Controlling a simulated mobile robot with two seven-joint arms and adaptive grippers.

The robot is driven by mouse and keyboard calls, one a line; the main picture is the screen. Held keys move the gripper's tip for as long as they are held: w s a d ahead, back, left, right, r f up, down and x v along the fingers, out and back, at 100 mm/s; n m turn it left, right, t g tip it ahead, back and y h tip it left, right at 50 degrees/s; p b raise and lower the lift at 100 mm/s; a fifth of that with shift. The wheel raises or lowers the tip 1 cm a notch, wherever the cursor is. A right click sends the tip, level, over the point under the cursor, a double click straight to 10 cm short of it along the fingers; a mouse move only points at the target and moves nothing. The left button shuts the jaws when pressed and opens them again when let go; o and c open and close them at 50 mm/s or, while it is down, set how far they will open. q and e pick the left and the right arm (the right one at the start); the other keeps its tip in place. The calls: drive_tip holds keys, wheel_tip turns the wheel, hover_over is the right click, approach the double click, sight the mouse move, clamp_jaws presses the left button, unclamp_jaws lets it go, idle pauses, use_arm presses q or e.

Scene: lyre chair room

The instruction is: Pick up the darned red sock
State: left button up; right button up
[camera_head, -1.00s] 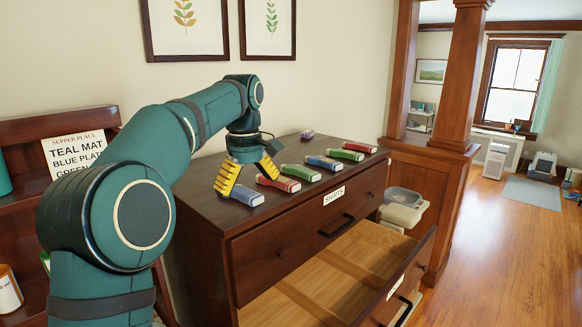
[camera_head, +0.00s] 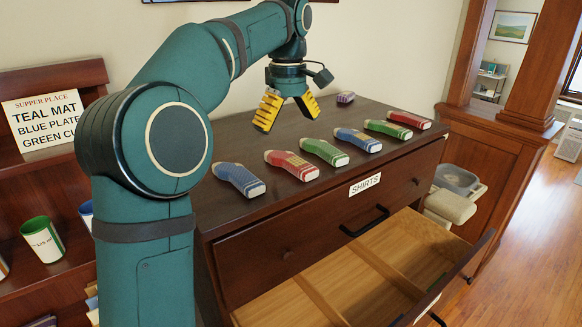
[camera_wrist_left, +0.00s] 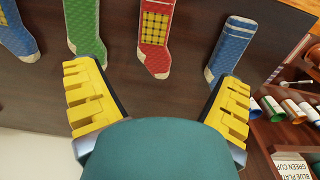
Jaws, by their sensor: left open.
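The darned red sock (camera_head: 291,164) lies flat on the dark chest top, second from the left in the front row. In the left wrist view the red sock (camera_wrist_left: 154,42) shows a yellow checked patch, its toe toward my gripper. My left gripper (camera_head: 287,119) is open and empty, above the chest top and behind the red sock in the head view. In the left wrist view its yellow fingers (camera_wrist_left: 158,78) stand wide apart, either side of the red sock's toe in the picture. My right gripper is not in view.
A blue sock (camera_head: 238,179) lies left of the red one and a green sock (camera_head: 325,152) right of it. Further right lie another blue, green and plain red sock (camera_head: 409,120). A purple item (camera_head: 345,97) lies behind. The lower drawer (camera_head: 390,265) stands open.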

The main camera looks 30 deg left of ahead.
sight(290, 160)
use_arm(q)
drive_tip(key=f, duration=0.3)
drive_tip(key=shift+w+f+b, duration=0.2)
drive_tip(key=shift+f+b, duration=0.1)
drive_tip(key=shift+f, duration=0.05)
drive_tip(key=shift+s+f, duration=0.1)
drive_tip(key=shift+f, duration=0.3)
wheel_tip(290, 160, down, 4)
drive_tip(key=shift+d+f+b, duration=0.1)
drive_tip(key=shift+f+b, duration=0.15)
drive_tip(key=shift+b, duration=0.25)
drive_tip(key=c, duration=1.1)
